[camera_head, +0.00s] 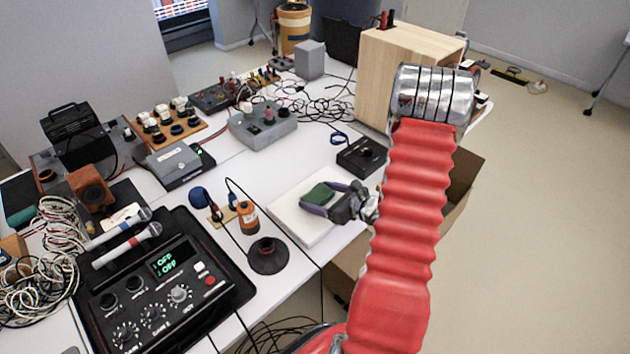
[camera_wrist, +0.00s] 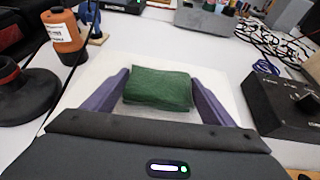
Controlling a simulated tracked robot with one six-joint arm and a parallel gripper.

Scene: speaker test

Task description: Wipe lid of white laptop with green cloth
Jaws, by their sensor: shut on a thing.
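The white laptop (camera_head: 291,224) lies closed near the table's right edge; its lid also shows under the gripper in the wrist view (camera_wrist: 105,68). The green cloth (camera_head: 319,194) is a folded pad over the lid. In the wrist view the cloth (camera_wrist: 158,88) sits between the two purple fingers. My gripper (camera_head: 315,201) is shut on the cloth, with a finger on each side of it. I cannot tell whether the cloth touches the lid. The gripper hides part of the laptop's right side.
An orange bottle (camera_head: 248,218) and a black round stand (camera_head: 268,256) stand left of the laptop. A black box (camera_head: 361,157) is behind it, near a wooden cabinet (camera_head: 385,70). A black mixer (camera_head: 165,285) with microphones fills the front left. Cables lie about.

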